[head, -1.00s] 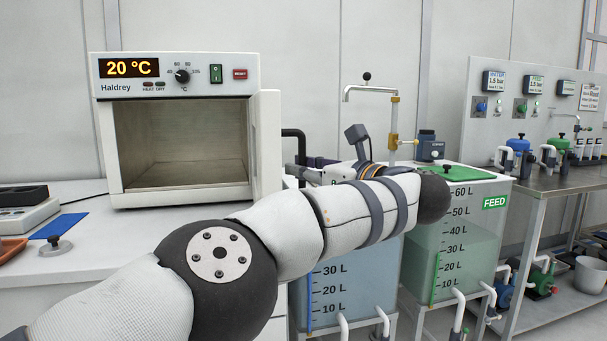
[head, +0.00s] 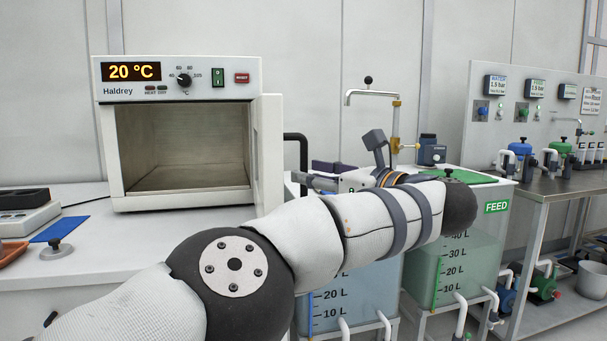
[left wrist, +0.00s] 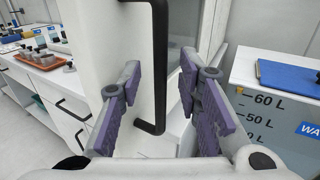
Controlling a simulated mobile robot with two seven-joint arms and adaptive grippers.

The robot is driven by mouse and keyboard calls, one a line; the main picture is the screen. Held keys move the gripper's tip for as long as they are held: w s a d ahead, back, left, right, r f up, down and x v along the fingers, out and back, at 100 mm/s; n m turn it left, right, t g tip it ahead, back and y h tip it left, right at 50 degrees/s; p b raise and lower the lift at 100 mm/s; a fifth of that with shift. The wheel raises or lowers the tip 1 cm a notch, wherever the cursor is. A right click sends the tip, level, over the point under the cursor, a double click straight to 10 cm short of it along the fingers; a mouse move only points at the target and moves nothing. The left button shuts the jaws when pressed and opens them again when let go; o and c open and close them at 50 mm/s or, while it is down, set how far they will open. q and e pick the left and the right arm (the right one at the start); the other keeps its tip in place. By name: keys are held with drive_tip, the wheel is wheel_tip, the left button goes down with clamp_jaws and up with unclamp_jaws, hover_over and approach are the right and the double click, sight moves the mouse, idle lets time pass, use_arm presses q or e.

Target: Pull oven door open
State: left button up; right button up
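The white oven (head: 180,200) stands on the bench at the left of the head view, its steel chamber in plain sight. Its door (head: 268,150) stands swung out at the right side, seen nearly edge-on. The black bar handle (head: 303,150) is on the door's outer face; it also shows in the left wrist view (left wrist: 160,60). My left gripper (head: 302,181) is to the right of the door, near the handle's lower end. In the left wrist view its purple-padded fingers (left wrist: 160,85) are apart, with the handle between them in the picture and no clear contact. My right gripper is out of view.
Two level-marked tanks, one with a green lid (head: 460,177), stand right of the oven beneath my arm. A faucet (head: 395,120) rises behind.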

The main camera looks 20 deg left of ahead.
use_arm(q)
drive_tip(key=v, duration=0.4)
drive_tip(key=shift+s+d, duration=0.2)
drive_tip(key=shift+d, duration=0.1)
